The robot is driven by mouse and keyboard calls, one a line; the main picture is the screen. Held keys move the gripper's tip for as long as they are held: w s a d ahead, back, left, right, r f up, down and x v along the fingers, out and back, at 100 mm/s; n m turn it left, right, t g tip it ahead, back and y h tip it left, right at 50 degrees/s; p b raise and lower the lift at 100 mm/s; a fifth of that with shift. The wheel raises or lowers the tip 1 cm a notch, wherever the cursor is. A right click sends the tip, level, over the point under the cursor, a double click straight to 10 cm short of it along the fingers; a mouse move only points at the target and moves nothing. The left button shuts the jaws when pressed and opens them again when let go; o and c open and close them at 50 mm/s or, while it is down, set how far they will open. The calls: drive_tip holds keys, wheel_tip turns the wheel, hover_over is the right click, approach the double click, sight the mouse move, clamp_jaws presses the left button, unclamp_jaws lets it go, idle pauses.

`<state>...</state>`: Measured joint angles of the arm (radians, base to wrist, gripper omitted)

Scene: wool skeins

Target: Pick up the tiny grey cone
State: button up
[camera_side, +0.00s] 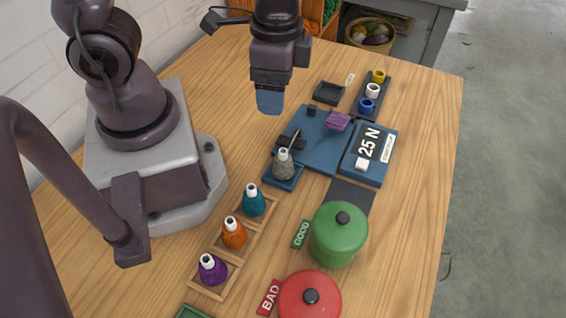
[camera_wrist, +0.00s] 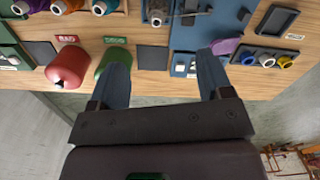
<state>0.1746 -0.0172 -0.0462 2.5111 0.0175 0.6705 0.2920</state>
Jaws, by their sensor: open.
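The tiny grey cone (camera_side: 283,166) has a white top and stands upright on a small blue stand at the left of the blue tester.
Teal (camera_side: 254,203), orange (camera_side: 234,235) and purple (camera_side: 212,270) cones stand in a wooden rack. A green lidded pot (camera_side: 339,237) and a red one (camera_side: 310,297) stand nearby. The blue tester (camera_side: 318,143) has a purple piece on it. A small black tray (camera_side: 328,93) lies behind.

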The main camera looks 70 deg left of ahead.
sight(283, 157)
drive_tip(key=f+m, duration=0.2)
drive_tip(key=d+f+m, duration=0.1)
drive_tip(key=f+m, duration=0.1)
drive_tip(key=f, duration=0.1)
drive_tip(key=shift+w+d+f+m, duration=0.1)
drive_tip(key=shift+w+d+m, duration=0.1)
drive_tip(key=shift+m, duration=0.1)
drive_tip(key=shift+w+d+m, duration=0.1)
drive_tip(key=shift+w+m, duration=0.15)
drive_tip(key=shift+m, duration=0.05)
drive_tip(key=shift+f, duration=0.1)
drive_tip(key=shift+s+f, duration=0.1)
drive_tip(key=shift+f, duration=6.25)
drive_tip(key=shift+c, duration=0.5)
drive_tip(key=c, duration=0.9)
